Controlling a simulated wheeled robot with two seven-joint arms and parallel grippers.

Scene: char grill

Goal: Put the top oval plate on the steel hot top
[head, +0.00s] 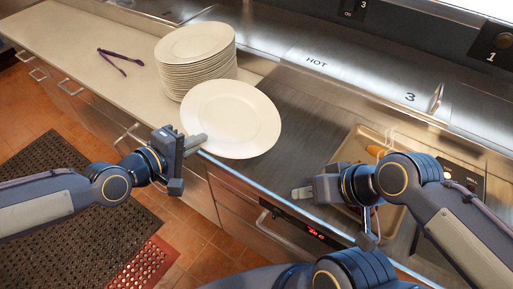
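A white oval plate (231,118) is apart from the plate stack, in front of it and to its right, over the left part of the dark steel hot top (305,105). My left gripper (197,141) is at the plate's near left rim, and its fingers appear closed on that rim. The plate looks roughly level; its underside is hidden, so I cannot tell whether it touches the steel. The stack of white plates (196,80) stands on the pale counter behind. My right gripper (301,193) is over the front edge, apart from the plate; its finger gap is not visible.
A beige tray (352,146) with food and tongs lies to the right, partly hidden by my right arm. Dark tongs (120,61) lie on the pale counter (75,35) at the left. The hot top is clear between the plate and the tray.

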